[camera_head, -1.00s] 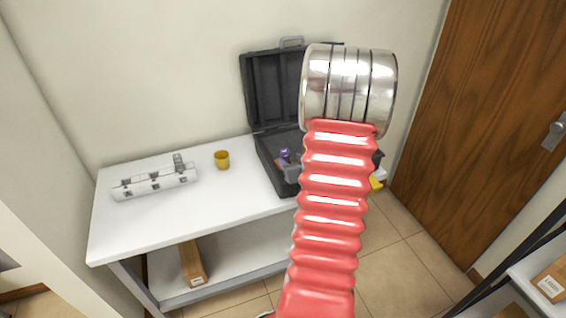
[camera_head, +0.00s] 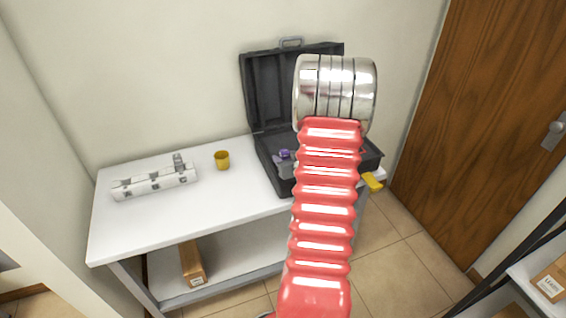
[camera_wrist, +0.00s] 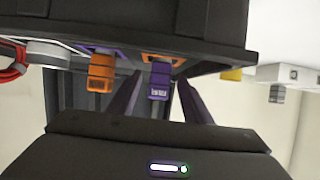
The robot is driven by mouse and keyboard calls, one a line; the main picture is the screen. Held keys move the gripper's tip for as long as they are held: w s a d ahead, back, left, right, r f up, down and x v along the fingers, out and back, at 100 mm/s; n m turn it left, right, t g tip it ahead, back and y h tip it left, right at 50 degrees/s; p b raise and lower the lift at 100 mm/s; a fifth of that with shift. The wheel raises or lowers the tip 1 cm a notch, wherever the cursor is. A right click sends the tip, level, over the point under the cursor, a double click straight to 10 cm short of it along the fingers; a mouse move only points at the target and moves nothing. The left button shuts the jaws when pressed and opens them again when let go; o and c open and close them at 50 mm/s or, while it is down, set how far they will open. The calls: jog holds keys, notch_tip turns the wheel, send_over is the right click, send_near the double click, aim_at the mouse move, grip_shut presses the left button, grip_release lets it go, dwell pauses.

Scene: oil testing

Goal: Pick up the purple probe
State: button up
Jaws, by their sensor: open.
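The purple probe (camera_wrist: 159,80) is in the wrist view, which looks inverted, with a labelled end between my fingers. It sits in the open black case (camera_head: 256,92), whose dark wall (camera_wrist: 150,25) fills the top of the wrist view. A small purple piece (camera_head: 284,154) shows inside the case in the head view. My gripper (camera_wrist: 159,100) is open, with one finger on each side of the purple probe and visible gaps between. I cannot tell how deep the fingers reach. In the head view my red arm hides the gripper and part of the case.
An orange probe (camera_wrist: 102,72) sits close beside the purple one. A red cable (camera_wrist: 14,62) is at the wrist view's left. A yellow cup (camera_head: 222,160) and a white labelled block (camera_head: 155,181) stand on the white table (camera_head: 120,228), with free room between cup and case.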

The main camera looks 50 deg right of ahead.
jog(key=shift+c, duration=0.7)
grip_shut()
jog(key=shift+r, duration=0.1)
notch_tip(320, 180, up, 10)
dwell(0.5)
dwell(0.5)
